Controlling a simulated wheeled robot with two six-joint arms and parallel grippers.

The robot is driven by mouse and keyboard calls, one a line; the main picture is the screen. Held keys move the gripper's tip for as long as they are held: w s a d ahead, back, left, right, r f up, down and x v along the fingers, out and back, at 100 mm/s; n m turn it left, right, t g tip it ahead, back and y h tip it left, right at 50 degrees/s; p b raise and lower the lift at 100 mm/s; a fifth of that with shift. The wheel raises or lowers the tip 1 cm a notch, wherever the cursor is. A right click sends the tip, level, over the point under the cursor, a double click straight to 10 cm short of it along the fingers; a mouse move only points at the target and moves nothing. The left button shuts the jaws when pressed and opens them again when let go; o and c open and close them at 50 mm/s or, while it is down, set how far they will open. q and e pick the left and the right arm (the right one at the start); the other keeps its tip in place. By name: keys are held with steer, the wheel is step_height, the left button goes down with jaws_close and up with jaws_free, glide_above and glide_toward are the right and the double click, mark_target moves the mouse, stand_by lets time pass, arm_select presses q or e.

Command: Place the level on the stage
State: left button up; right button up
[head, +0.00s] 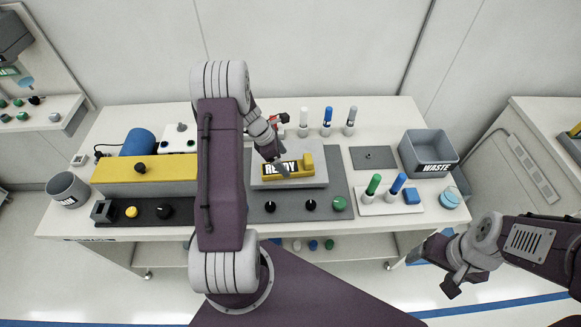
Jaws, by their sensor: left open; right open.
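A yellow bar with a black label reading "READY" (290,168) lies on the pale grey raised block (318,180), which looks like the stage. I cannot tell for sure whether this bar is the level. My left gripper (277,160) is open, right at the bar's left part and pointing down. It hides some of the label, and I cannot tell if it touches. My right gripper (442,270) is open and empty, beyond the table's front right edge.
Pens (328,120) stand behind the stage. Right are a grey WASTE bin (428,150) and a white tray (378,205) with a green and a blue marker. Dark knobs (311,206) line the front.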

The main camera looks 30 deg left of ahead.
mark_target(289, 167)
arm_select(q)
steer(key=x, duration=0.2)
steer(key=w+p+x, duration=0.1)
steer(key=x, duration=0.1)
steer(key=shift+a+f, duration=0.1)
steer(key=shift+f, duration=0.15)
steer(key=shift+s+f, duration=0.15)
steer(key=shift+f, duration=0.3)
steer(key=c, duration=1)
jaws_close()
arm_select(e)
steer(key=shift+w+r, duration=0.35)
steer(key=shift+r, duration=0.1)
arm_select(q)
steer(key=shift+r, duration=0.1)
